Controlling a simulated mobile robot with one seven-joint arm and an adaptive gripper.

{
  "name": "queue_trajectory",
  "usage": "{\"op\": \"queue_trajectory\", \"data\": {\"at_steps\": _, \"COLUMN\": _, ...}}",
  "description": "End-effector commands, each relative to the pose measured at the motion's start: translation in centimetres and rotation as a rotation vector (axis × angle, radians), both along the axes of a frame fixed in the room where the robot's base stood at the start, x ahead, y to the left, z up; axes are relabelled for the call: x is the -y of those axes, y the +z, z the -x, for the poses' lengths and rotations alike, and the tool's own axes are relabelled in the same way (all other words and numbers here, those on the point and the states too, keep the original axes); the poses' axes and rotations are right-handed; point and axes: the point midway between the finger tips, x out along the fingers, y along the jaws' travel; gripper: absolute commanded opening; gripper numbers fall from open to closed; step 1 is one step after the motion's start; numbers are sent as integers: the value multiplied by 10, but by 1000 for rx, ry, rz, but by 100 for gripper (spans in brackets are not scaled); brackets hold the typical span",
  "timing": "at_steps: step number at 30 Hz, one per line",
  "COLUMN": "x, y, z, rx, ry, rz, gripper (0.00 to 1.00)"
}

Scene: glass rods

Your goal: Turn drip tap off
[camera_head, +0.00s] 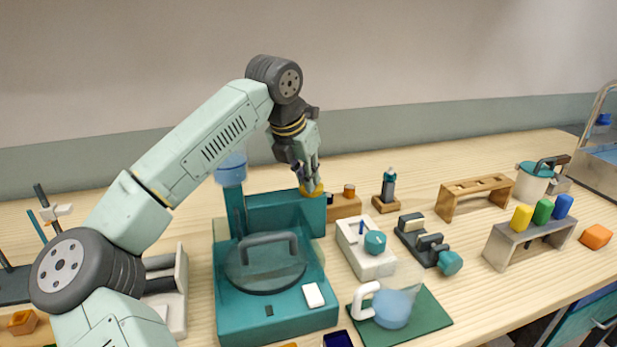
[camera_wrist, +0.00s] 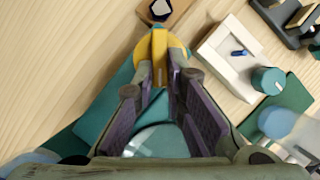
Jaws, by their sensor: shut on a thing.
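The drip tap is a yellow knob with a raised bar handle (camera_head: 314,189) at the upper right of the teal machine (camera_head: 262,318). It also shows in the wrist view (camera_wrist: 160,52), where the bar stands between my fingertips. My gripper (camera_head: 306,180) reaches down onto the knob from above. In the wrist view my gripper (camera_wrist: 159,82) is shut on the yellow tap handle, one finger on each side of the bar. The lower part of the knob is partly hidden by my fingers.
A white box with a teal knob (camera_head: 375,242) stands right of the machine. A glass jug with a white handle (camera_head: 391,308) sits on a green mat (camera_head: 436,322). A small wooden stand (camera_head: 343,209) is close beside the tap.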

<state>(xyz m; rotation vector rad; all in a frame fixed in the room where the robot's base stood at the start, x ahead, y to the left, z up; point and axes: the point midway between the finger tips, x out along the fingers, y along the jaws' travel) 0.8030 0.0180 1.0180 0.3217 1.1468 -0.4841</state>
Motion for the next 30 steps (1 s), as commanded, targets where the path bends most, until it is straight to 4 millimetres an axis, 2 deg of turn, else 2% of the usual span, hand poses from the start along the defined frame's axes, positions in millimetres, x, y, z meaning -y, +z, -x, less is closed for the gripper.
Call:
{"op": "queue_trajectory", "data": {"at_steps": 18, "x": -8, "y": 3, "z": -8, "rx": 1, "ry": -535, "rz": 0, "gripper": 0}}
{"op": "queue_trajectory", "data": {"at_steps": 30, "x": -9, "y": 2, "z": -12, "rx": 1, "ry": -700, "rz": -1, "gripper": 0}}
